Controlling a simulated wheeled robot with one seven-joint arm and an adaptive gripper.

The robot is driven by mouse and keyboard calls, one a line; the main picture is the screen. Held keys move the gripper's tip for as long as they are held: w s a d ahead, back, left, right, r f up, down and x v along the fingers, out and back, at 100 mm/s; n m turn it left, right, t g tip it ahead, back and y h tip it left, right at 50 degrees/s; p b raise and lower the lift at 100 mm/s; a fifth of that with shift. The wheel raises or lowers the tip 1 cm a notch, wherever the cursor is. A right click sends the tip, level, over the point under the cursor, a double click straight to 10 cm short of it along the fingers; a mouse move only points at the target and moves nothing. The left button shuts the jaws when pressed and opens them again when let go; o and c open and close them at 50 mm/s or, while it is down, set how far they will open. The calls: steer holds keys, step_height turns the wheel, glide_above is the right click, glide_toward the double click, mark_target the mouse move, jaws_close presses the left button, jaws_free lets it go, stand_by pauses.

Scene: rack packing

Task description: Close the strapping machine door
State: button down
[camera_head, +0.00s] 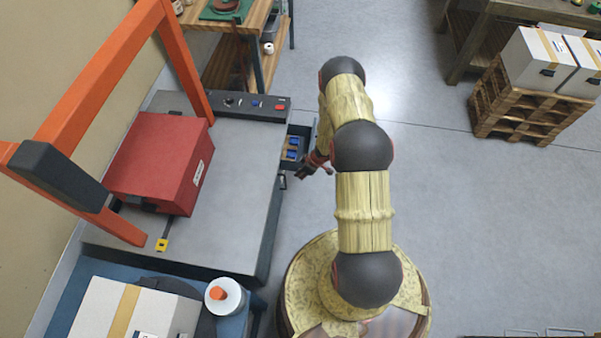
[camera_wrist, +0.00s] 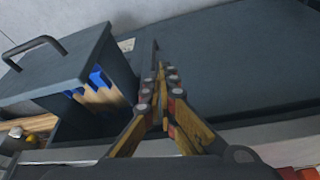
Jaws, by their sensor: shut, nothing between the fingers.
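The strapping machine (camera_head: 235,160) stands at the left, with an orange arch over its grey top. A dark grey door (camera_head: 306,130) stands out from its right side, open, with blue and tan parts inside. In the wrist view the door (camera_wrist: 55,75) is a dark panel with a black bar handle (camera_wrist: 38,45) at the left. My gripper (camera_head: 300,173) is just below the open door in the head view, beside the machine's side. In the wrist view my gripper (camera_wrist: 158,75) is shut and empty, right of the door. I cannot tell whether it touches the door.
A red box (camera_head: 165,160) sits on the machine top under the arch. A blue table (camera_head: 75,290) with a white box and a white roll stands in front of the machine. Floor (camera_head: 450,210) to the right is clear. A pallet (camera_head: 520,105) with boxes stands at upper right.

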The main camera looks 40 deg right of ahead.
steer(key=p+v, duration=0.2)
steer(key=v, duration=0.8)
steer(key=shift+w+d, duration=0.2)
steer(key=shift+d, duration=0.25)
